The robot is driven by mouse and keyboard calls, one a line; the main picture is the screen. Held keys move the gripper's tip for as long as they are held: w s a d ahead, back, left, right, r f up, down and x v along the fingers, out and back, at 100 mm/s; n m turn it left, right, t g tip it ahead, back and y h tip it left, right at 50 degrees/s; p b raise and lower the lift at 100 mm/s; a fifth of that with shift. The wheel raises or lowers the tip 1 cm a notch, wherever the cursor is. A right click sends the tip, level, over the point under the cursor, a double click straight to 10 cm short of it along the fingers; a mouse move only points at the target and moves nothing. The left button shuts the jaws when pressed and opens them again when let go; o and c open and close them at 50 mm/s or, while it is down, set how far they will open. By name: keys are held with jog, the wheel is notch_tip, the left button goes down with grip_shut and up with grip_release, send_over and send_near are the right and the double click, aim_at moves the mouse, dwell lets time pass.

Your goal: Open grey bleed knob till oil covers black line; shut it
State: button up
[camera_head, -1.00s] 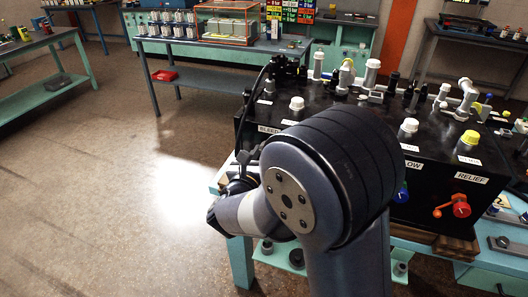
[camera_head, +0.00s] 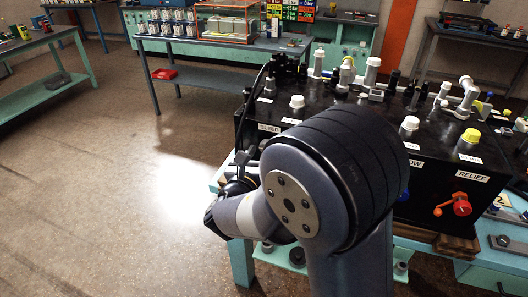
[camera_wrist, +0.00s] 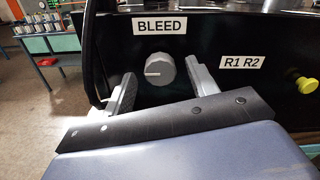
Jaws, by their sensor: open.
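The grey bleed knob (camera_wrist: 160,70) shows in the wrist view under the BLEED label (camera_wrist: 160,27) on the black panel. A white mark on its face points left. My gripper (camera_wrist: 162,74) is open, with one finger on each side of the knob. Gaps show between the fingers and the knob. I cannot make out the oil or the black line in either view.
The head view shows a red relief knob (camera_head: 462,207) with an orange lever. Fittings and caps crowd the black box's top (camera_head: 330,103). Floor at left is clear.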

jog(key=b+v, duration=0.2)
jog(key=v, duration=0.8)
jog(key=shift+w, duration=0.1)
jog(key=p+x, duration=0.2)
jog(key=x, duration=0.8)
jog(key=shift+w+d, duration=0.15)
jog(key=shift+w, duration=0.2)
